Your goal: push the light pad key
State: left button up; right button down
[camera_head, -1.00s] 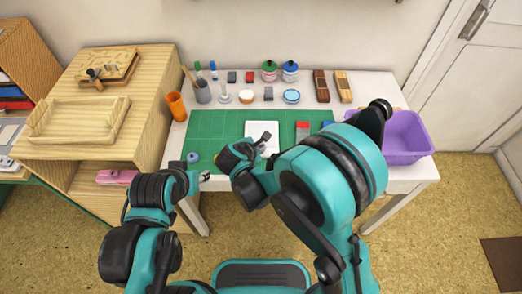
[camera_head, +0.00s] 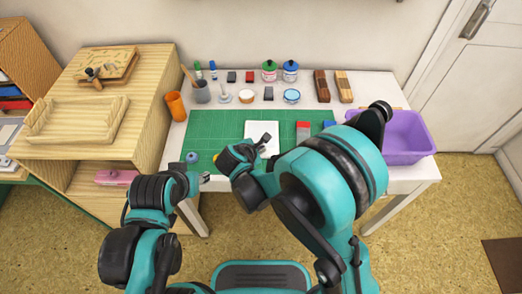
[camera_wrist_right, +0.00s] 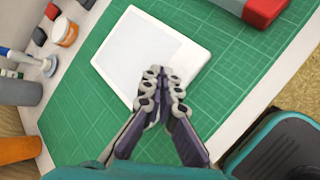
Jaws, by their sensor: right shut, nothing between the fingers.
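The light pad (camera_head: 258,128) is a flat white tablet lying on the green cutting mat (camera_head: 215,125). In the right wrist view the light pad (camera_wrist_right: 130,45) shows a pale grey panel inside a white border. I cannot make out its key. My right gripper (camera_head: 266,139) is shut and empty, its fingertips over the pad's near part. In the right wrist view the closed fingertips (camera_wrist_right: 162,75) overlap the pad's near edge; whether they touch it I cannot tell. My left gripper (camera_head: 205,178) is at the table's front edge, away from the pad, too small to read.
A red-and-grey block (camera_head: 303,131) lies right of the pad. A purple bin (camera_head: 405,140) stands at the table's right end. Several inkpads, jars and stamps line the back. An orange cup (camera_head: 176,106) stands at the left. The mat left of the pad is mostly clear.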

jog(key=shift+f, duration=0.15)
jog(key=shift+r+p, duration=0.4)
jog(key=shift+r, duration=0.3)
notch_tip(320, 180, up, 6)
jog(key=p, duration=0.4)
dwell(0.4)
